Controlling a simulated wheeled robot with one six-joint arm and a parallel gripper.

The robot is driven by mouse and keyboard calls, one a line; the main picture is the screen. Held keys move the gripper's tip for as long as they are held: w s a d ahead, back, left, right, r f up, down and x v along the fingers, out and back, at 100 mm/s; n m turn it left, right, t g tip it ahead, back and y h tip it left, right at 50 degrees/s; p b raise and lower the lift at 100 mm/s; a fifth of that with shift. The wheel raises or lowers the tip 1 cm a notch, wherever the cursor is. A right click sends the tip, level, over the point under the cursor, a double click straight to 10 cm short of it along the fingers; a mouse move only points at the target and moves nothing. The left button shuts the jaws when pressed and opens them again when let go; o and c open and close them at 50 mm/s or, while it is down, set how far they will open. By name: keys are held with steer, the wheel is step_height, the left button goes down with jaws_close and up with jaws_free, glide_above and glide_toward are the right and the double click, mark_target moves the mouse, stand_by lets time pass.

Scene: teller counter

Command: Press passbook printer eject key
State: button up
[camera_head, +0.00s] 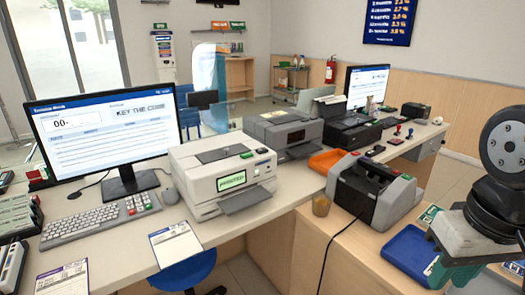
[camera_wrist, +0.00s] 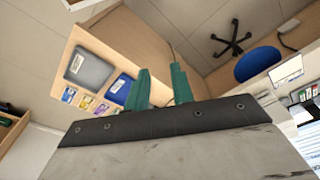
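The passbook printer appears to be the white boxy machine (camera_head: 205,208) in the middle of the counter in the head view. Its front has a small green-lit screen (camera_head: 231,179), whose text seems to read "PRINTED". A green key (camera_head: 247,155) and a dark key (camera_head: 262,150) sit on its top right edge; I cannot read a label on either. My gripper (camera_wrist: 161,88) shows two teal fingers, apart, with nothing between them in the wrist view. In the head view it is at the lower right, well away from the printer.
A blue stool (camera_head: 186,272) is below.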

jaws_close()
stand_by(1.5)
